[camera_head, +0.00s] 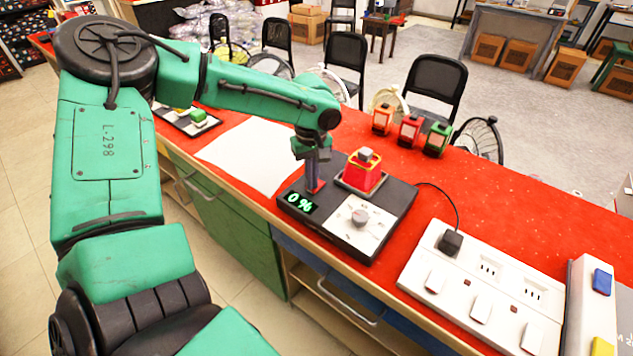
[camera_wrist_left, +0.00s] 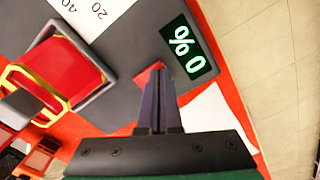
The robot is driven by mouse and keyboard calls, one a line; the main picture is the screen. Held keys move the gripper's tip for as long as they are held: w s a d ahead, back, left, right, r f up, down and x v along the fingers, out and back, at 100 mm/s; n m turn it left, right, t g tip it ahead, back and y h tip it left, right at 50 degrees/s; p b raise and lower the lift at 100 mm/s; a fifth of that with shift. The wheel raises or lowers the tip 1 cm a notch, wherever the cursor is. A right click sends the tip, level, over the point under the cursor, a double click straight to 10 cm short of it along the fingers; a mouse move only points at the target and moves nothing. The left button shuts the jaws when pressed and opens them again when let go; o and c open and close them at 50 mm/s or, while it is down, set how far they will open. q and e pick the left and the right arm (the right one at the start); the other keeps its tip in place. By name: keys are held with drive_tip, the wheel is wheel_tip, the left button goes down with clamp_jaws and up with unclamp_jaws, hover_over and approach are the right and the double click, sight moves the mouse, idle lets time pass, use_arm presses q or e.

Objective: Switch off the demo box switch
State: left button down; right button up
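The demo box (camera_head: 388,212) is a dark grey box on the red-topped counter, with a lit green "0 %" display (camera_head: 299,203) and a grey dial (camera_head: 360,217) on a white scale plate. Its red switch (camera_head: 320,186) is beside the display, partly hidden by my fingers; it also shows in the wrist view (camera_wrist_left: 146,75). My left gripper (camera_head: 313,188) points down at the switch with its two fingers together and nothing between them. In the wrist view the fingertips (camera_wrist_left: 158,72) overlap the switch's edge; I cannot tell whether they touch it. My right gripper is out of view.
A white power strip (camera_head: 483,288) with a black plug (camera_head: 450,242) lies to the right. Three small coloured boxes (camera_head: 409,131) stand behind. White paper (camera_head: 246,155) lies left.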

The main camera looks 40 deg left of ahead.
use_arm(q)
drive_tip(key=shift+f, duration=0.25)
drive_tip(key=shift+s+r, duration=0.1)
wheel_tip(320, 180, up, 7)
drive_tip(key=p, duration=0.6)
drive_tip(key=shift+p, duration=0.35)
drive_tip(key=shift+f, duration=0.2)
